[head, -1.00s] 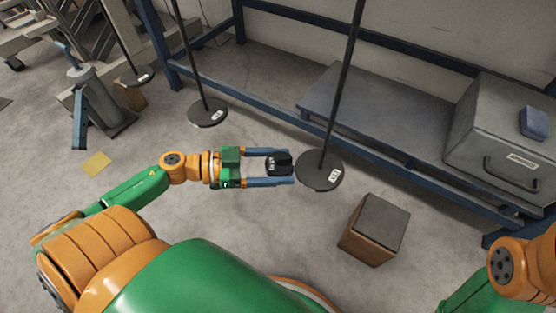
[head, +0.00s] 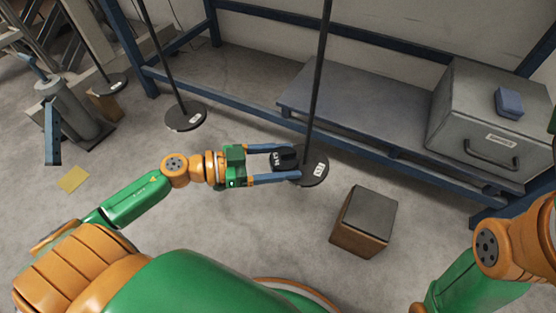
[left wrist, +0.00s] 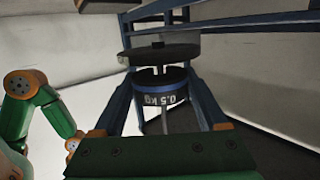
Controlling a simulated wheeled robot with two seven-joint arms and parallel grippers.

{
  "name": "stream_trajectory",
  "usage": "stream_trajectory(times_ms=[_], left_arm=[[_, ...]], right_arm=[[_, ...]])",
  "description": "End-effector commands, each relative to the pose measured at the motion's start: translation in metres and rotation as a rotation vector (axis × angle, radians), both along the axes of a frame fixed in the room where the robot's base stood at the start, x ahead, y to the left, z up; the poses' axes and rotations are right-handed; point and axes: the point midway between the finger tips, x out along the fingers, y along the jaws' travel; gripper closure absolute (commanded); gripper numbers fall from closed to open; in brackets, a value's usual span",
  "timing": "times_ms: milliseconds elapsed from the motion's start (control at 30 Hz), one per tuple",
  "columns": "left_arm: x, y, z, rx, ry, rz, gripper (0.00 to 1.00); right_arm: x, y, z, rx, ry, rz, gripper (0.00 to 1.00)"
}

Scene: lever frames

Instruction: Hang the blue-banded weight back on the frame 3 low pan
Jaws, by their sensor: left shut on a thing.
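My left gripper (head: 296,164) is shut on a small dark weight (head: 284,159). In the left wrist view the weight (left wrist: 161,86) has a blue band and a white "0.5 kg" mark, and it sits between the two fingers. A round dark pan (head: 316,170) with a white tag hangs on a rod just right of the weight. In the head view the weight and fingertips overlap the pan's left part; I cannot tell whether they touch it. A dark disc (left wrist: 160,54) shows beyond the weight in the left wrist view. My right gripper is out of view.
A second pan (head: 185,116) hangs farther left, and a third (head: 110,84) beyond it. A brown block with a dark top (head: 364,220) stands on the floor right of the near pan. A blue frame rail (head: 375,152) and a grey case (head: 492,120) lie behind.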

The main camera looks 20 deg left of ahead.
Motion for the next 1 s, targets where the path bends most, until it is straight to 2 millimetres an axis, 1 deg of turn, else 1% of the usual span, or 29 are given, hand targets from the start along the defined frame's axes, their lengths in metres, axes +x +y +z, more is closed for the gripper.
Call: stream_trajectory(times_ms=[233, 567, 1000], left_arm=[[0.003, -0.004, 0.003, -0.001, -0.002, 0.0, 0.98], [0.004, -0.005, 0.001, -0.001, -0.002, 0.0, 0.98], [0.015, -0.019, 0.002, -0.002, -0.002, 0.0, 0.98]], right_arm=[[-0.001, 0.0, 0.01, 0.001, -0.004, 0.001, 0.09], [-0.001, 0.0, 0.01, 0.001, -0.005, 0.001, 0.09], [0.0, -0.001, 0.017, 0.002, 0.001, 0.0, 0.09]])
